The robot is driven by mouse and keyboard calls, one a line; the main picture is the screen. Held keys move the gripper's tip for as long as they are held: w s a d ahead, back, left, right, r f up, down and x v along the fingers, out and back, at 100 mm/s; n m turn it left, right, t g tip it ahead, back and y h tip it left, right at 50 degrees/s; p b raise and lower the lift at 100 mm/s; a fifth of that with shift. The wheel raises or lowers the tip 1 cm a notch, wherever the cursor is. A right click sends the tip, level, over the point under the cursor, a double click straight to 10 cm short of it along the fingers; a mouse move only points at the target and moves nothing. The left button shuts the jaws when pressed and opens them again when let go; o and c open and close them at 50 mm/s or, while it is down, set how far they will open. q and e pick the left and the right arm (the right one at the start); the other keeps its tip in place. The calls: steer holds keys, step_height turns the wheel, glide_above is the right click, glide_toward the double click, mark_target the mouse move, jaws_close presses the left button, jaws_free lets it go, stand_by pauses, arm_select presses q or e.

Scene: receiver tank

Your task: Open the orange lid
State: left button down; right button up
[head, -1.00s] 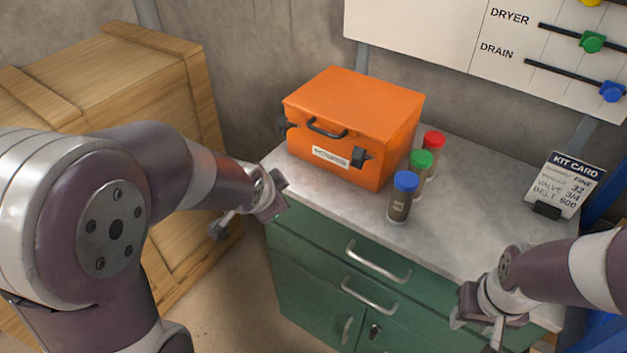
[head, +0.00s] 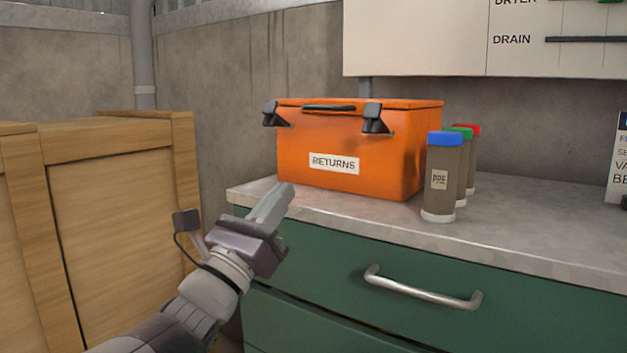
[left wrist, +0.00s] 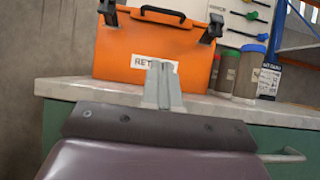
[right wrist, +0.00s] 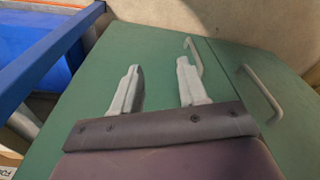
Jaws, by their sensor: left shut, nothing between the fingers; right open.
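An orange box labelled RETURNS (head: 300,150) stands on the grey cabinet top. Its orange lid (head: 415,103) is down, with a dark handle (head: 328,107) and two black latches, left (head: 272,114) and right (head: 375,118), on its front; both latches stick outward. The box also shows in the left wrist view (left wrist: 115,60). My left gripper (head: 278,197) is shut and empty, in front of and below the box, apart from it. In the left wrist view its fingertips (left wrist: 160,72) overlap the label. My right gripper (right wrist: 158,75) is open and empty, facing the green cabinet front.
Bottles with blue (head: 440,185), green and red caps stand just right of the box. The cabinet top (head: 520,235) is clear along its front. A wooden crate (head: 110,220) stands left. A metal drawer handle (head: 420,290) projects below the top.

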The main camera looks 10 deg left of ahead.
arm_select(q)
glide_toward(357, 105)
steer(key=w+a, duration=0.1)
steer(key=w+a+f, duration=0.2)
steer(key=shift+w+a, duration=0.2)
steer(key=shift+a, duration=0.15)
steer(key=shift+w+d+r, duration=0.1)
steer(key=shift+w+r, duration=0.1)
steer(key=shift+r, duration=0.85)
steer(key=shift+w+d+r, duration=0.1)
steer(key=shift+w+r, duration=0.15)
steer(key=shift+r, duration=0.75)
arm_select(e)
steer(key=shift+r, duration=0.2)
arm_select(q)
steer(key=shift+p, duration=0.35)
arm_select(e)
steer(key=shift+r, duration=0.1)
